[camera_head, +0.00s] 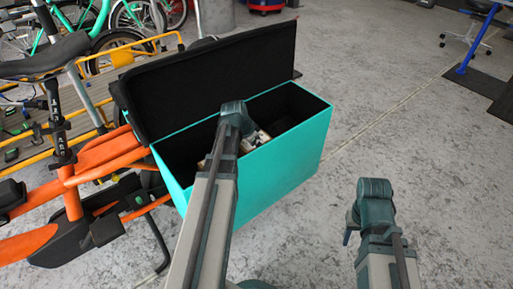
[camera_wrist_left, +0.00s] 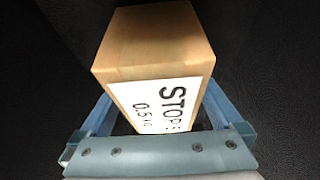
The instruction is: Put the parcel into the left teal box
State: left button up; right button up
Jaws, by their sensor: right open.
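The teal box (camera_head: 268,174) stands in the middle of the head view, with its black-lined lid (camera_head: 215,75) tipped open at the back. My left arm reaches over its front wall, with the wrist inside the opening. In the left wrist view, the brown parcel (camera_wrist_left: 155,40) with a white "STOP" label sits between the two blue fingers of my left gripper (camera_wrist_left: 160,98), which press against its sides. Dark surfaces surround it. The arm mostly hides the parcel in the head view. My right gripper (camera_head: 349,226) is open and empty, to the right of the box and apart from it.
An orange cargo bike (camera_head: 100,152) stands at the left, against the box. More bikes and a yellow rack (camera_head: 125,57) are behind it. A blue stand (camera_head: 478,40) and a stool (camera_head: 468,38) are at the far right.

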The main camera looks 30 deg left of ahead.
pick_arm(q)
jog(key=shift+p+v, duration=0.85)
jog(key=shift+p, duration=0.05)
jog(key=p+v, duration=0.9)
jog(key=v, duration=0.1)
jog(key=shift+s+r+p, duration=0.15)
jog(key=shift+r+p, duration=0.1)
jog(key=shift+p, duration=0.1)
